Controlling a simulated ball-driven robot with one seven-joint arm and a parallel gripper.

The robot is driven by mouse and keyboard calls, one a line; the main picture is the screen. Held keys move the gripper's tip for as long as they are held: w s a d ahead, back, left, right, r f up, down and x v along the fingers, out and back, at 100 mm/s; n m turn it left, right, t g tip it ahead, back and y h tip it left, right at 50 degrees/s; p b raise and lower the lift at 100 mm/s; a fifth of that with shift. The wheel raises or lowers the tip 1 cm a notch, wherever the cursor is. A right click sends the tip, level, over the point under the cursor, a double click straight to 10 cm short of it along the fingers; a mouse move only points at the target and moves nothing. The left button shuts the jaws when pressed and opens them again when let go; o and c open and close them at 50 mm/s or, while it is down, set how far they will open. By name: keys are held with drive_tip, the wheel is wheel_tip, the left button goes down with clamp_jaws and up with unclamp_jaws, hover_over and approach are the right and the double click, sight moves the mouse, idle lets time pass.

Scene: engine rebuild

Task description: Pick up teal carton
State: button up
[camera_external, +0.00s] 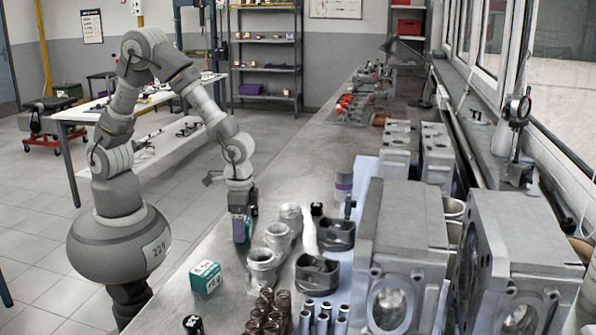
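A small teal carton (205,279) with white markings stands on the near left edge of the metal bench, apart from my gripper. My gripper (241,208) points down above the bench, behind and to the right of this carton. A purple and teal object (239,229) is directly at my gripper's end, close to the bench top. I cannot tell whether the fingers are closed on it or only beside it, as they are small and partly hidden.
Grey pipe fittings (264,268) and dark pistons (317,272) stand right of the carton. A small black item (193,324) and bronze cylinders (268,312) are in front. Large engine blocks (401,243) fill the right side. Bare bench lies around the carton.

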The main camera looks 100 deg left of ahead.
drive_tip(key=c, duration=0.8)
drive_tip(key=shift+c, duration=0.2)
drive_tip(key=shift+r, duration=0.15)
drive_tip(key=shift+r, duration=0.25)
wheel_tip(320, 180, up, 3)
drive_tip(key=shift+r+p, duration=0.15)
drive_tip(key=shift+p, duration=1.05)
drive_tip(key=s+p, duration=0.1)
drive_tip(key=s, duration=1.5)
drive_tip(key=w+a+n+p, duration=0.1)
drive_tip(key=w+a+n, duration=0.1)
drive_tip(key=a, duration=0.3)
drive_tip(key=w+a+n+p, duration=0.1)
drive_tip(key=w+a+n, duration=0.1)
drive_tip(key=a, duration=0.4)
drive_tip(key=w+a+r+n+p, duration=0.1)
drive_tip(key=w+a+n+p, duration=0.1)
drive_tip(key=a, duration=0.4)
drive_tip(key=shift+w+a+r+n, duration=0.1)
drive_tip(key=shift+w+a+n, duration=0.15)
drive_tip(key=shift+w, duration=0.35)
